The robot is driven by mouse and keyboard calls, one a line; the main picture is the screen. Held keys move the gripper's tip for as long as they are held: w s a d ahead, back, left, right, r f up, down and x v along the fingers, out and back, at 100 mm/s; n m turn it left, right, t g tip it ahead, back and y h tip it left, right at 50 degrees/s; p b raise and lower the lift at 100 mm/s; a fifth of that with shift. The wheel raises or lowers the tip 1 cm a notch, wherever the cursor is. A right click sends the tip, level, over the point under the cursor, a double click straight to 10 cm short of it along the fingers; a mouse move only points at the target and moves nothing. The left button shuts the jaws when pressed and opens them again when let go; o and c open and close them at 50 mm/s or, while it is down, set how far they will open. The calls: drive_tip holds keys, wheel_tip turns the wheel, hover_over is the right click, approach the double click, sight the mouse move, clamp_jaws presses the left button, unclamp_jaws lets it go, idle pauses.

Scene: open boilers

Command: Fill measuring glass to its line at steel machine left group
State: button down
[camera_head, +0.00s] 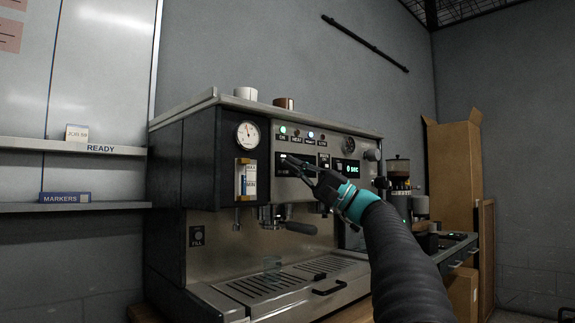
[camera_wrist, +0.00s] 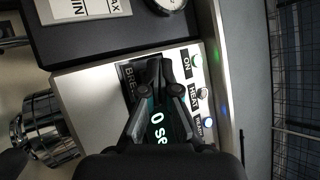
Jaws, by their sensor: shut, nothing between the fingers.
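The steel espresso machine (camera_head: 270,190) stands against the grey wall. Its left group (camera_head: 278,214) has a dark-handled portafilter (camera_head: 300,227), also seen at the left of the wrist view (camera_wrist: 45,125). A faint clear measuring glass (camera_head: 271,264) appears to stand on the drip grate (camera_head: 290,283) below that group; its line and contents are too small to tell. My gripper (camera_head: 287,160) is shut and empty at the front panel, by the left display (camera_head: 296,166). In the wrist view the fingertips (camera_wrist: 163,62) cover part of that display; contact cannot be told.
A gauge (camera_head: 248,135) and a water-level sight (camera_head: 246,180) sit left of the panel. Lit indicators (camera_head: 297,133) run along its top. Cups (camera_head: 246,93) stand on top. A grinder (camera_head: 398,180) and cardboard box (camera_head: 455,175) are at the right.

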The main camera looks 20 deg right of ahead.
drive_tip(key=shift+s+d+b, duration=0.25)
drive_tip(key=shift+s+b, duration=0.05)
drive_tip(key=shift+s, duration=0.35)
drive_tip(key=s, duration=0.1)
drive_tip(key=s+d+b, duration=0.1)
drive_tip(key=s, duration=0.1)
drive_tip(key=s+b, duration=0.1)
drive_tip(key=shift+s+d, duration=0.35)
drive_tip(key=shift+w+a+p, duration=0.3)
drive_tip(key=shift+w+p, duration=0.1)
drive_tip(key=shift+w, duration=0.45)
drive_tip(key=shift+w+a+p, duration=0.35)
drive_tip(key=shift+w, duration=0.55)
drive_tip(key=shift+w+a+p, duration=0.3)
drive_tip(key=shift+w+p, duration=0.1)
drive_tip(key=shift+w, duration=0.45)
idle(4.0)
